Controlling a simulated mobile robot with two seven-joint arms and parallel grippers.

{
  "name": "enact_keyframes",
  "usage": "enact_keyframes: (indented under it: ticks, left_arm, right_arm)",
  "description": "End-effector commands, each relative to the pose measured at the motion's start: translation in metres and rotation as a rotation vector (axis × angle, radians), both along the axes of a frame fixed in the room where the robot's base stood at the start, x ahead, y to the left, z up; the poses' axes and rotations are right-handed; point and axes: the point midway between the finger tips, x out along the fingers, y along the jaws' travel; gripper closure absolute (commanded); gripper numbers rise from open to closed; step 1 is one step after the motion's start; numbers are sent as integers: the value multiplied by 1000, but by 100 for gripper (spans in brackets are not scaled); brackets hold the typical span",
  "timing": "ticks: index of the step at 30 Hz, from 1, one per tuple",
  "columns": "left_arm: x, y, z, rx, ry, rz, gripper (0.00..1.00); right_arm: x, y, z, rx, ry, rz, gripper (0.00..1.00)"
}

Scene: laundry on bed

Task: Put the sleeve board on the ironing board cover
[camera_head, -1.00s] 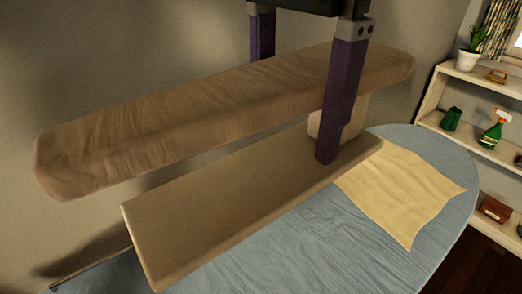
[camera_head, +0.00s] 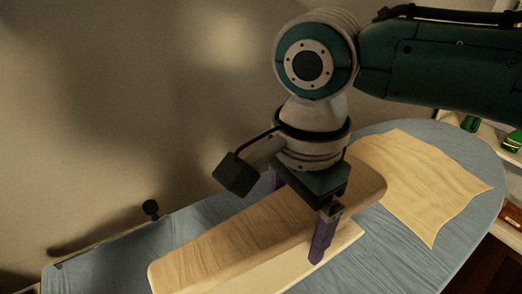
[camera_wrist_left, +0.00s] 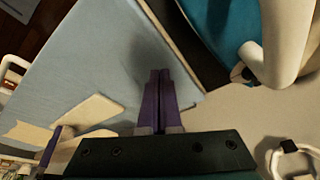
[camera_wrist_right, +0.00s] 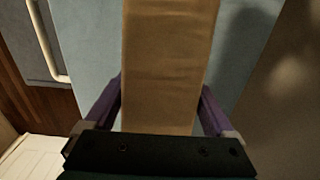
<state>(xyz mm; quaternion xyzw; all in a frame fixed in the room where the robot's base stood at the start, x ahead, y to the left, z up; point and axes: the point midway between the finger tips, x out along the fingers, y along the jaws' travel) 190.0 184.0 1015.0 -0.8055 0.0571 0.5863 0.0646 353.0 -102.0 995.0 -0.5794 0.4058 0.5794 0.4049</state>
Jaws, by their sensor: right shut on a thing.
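The sleeve board (camera_head: 235,240) has a padded tan top over a pale base plank (camera_head: 290,270). My right gripper (camera_head: 297,215) is shut across it near its right end, one finger on each side. The board is over the blue ironing board cover (camera_head: 400,262), roughly along its length; I cannot tell whether its base touches the cover. In the right wrist view the padded top (camera_wrist_right: 168,65) runs between the fingers (camera_wrist_right: 160,105). My left gripper (camera_wrist_left: 158,100) is shut and empty in the left wrist view, over the cover (camera_wrist_left: 95,60); it is outside the head view.
A yellow cloth (camera_head: 420,185) lies flat on the cover, right of the sleeve board. A wall (camera_head: 120,100) stands behind the ironing board. A shelf with small items (camera_head: 510,140) is at the right. Bare cover shows in front and at the left.

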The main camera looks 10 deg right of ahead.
Motion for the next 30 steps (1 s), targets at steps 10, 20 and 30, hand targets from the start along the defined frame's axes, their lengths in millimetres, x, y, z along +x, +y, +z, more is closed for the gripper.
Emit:
enact_keyframes:
  ticks: [10,20,30]
  left_arm:
    - [0,0,-1,-1,0,1,100]
    - [0,-2,-1,-7,0,5,100]
    - [0,-2,6,-8,0,6,100]
  right_arm:
    - [1,0,-5,1,-3,0,93]
    - [1,0,-7,0,-2,0,0]
    - [1,0,29,3,-4,1,0]
